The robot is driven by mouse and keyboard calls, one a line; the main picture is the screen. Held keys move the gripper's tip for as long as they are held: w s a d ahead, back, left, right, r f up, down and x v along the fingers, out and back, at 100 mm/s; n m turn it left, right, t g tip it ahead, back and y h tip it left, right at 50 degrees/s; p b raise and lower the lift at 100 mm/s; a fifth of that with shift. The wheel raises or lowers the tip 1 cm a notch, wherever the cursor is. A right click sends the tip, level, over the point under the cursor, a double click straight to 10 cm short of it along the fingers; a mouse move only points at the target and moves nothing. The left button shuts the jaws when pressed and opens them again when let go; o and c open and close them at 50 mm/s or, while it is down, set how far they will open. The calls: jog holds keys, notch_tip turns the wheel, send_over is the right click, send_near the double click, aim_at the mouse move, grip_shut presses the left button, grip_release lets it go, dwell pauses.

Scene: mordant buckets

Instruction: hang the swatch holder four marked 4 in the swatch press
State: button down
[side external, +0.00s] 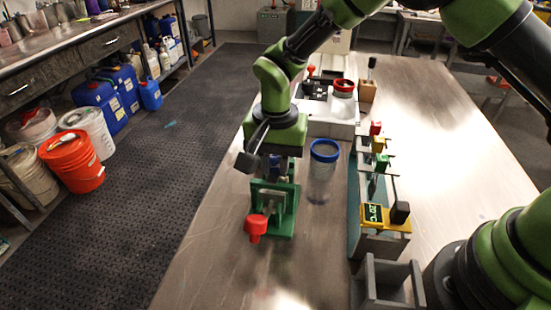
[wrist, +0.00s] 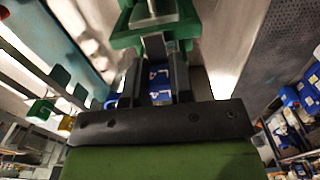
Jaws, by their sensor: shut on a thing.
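My gripper (side external: 272,168) is low over the green swatch press (side external: 283,218), pointing down. In the wrist view my gripper (wrist: 157,78) is shut on a blue swatch holder (wrist: 159,76) with pale marks on its face; I cannot read a number on it. A little of this blue holder (side external: 276,163) shows in the side view, largely hidden by the gripper and press frame. The press also shows at the top of the wrist view (wrist: 150,33), just beyond the fingertips. I cannot tell whether the holder touches the press. A red knob (side external: 257,226) sits at the press's front.
Right of the press stands a clear jar with a blue lid (side external: 325,150). The front-left tabletop is clear.

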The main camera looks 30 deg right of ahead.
jog(key=c, duration=0.9)
grip_release()
jog(key=shift+r, duration=0.15)
notch_tip(320, 180, up, 9)
jog(key=shift+r, duration=0.35)
